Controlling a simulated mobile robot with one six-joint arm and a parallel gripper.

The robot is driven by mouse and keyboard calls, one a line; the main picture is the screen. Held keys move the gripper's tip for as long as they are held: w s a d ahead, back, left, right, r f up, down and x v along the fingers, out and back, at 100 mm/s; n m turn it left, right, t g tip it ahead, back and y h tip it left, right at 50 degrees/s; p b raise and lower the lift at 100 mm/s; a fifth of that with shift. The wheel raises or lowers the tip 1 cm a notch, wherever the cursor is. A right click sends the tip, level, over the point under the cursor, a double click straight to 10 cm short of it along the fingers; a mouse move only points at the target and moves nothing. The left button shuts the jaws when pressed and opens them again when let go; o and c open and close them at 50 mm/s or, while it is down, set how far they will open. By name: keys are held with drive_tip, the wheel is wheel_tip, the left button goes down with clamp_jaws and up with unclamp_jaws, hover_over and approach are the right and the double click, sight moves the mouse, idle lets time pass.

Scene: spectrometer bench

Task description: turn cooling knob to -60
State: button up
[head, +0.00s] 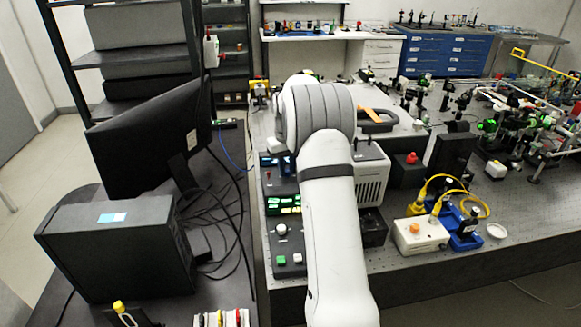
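A black control unit (291,243) stands at the near left edge of the optical bench, just left of my arm. It has a round grey knob (281,229) on top and a green button (281,260) below it. Behind it is a unit with a lit green display (284,204), too small to read, and another with a bluish display (268,161). I cannot tell which control is the cooling knob; my arm covers part of this area. My gripper is hidden behind my own arm, so its opening and contact do not show.
A dark monitor (145,140) and black computer case (115,248) stand on the left desk, with loose cables (222,215) beside them. Right of my arm are a white vented box (371,176), a red button box (409,168) and a cream box (420,236) with yellow cables.

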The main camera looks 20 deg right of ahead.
sight(287, 171)
drive_tip(key=o, duration=0.4)
drive_tip(key=shift+r, duration=0.1)
wheel_tip(287, 171, up, 8)
drive_tip(key=shift+f+b, duration=0.2)
drive_tip(key=shift+b, duration=0.1)
idle(0.4)
